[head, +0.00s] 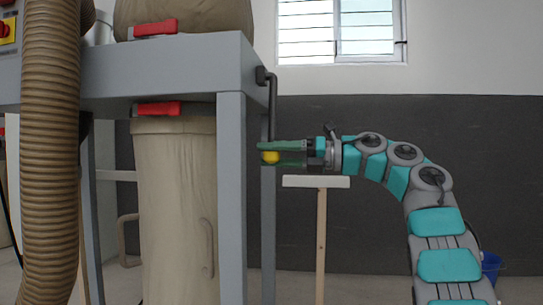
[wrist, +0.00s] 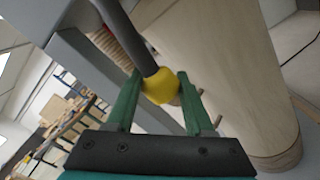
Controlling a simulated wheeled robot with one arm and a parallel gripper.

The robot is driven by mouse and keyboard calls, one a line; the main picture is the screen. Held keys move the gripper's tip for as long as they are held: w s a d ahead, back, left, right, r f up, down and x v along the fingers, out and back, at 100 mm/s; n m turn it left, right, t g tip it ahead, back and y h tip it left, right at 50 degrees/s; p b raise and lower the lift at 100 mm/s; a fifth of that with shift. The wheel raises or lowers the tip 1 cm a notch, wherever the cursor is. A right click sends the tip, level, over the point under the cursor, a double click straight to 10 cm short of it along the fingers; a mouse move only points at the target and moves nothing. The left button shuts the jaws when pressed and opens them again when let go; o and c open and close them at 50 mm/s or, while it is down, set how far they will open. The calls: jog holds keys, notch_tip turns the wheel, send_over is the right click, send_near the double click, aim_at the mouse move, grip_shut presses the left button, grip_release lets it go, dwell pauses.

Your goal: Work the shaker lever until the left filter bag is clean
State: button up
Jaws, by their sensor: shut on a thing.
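The shaker lever (head: 272,105) is a dark bent rod on the right side of the grey frame, hanging down to a yellow knob (head: 271,157). My gripper (head: 268,151) reaches in from the right, its green fingers shut on the knob. In the wrist view the yellow knob (wrist: 160,86) sits between the two green fingers, with the rod running up to the upper left. An upper filter bag (head: 190,14) in beige cloth sits on top of the frame, cut off by the picture edge. A lower beige bag (head: 175,210) hangs beneath it.
The grey frame's front leg (head: 232,200) stands just left of my gripper. A ribbed hose (head: 50,150) runs down at the left. A blue bucket (head: 491,267) is at the right.

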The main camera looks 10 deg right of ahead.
jog(key=o, duration=0.6)
jog(key=shift+s+a+b, duration=0.2)
jog(key=shift+s+b, duration=0.35)
jog(key=shift+b, duration=0.05)
jog(key=s, duration=0.1)
jog(key=s+r+b, duration=0.1)
jog(key=s+a+b, duration=0.1)
jog(key=s, duration=0.1)
jog(key=shift+a+r, duration=0.1)
jog(key=shift+r, duration=0.3)
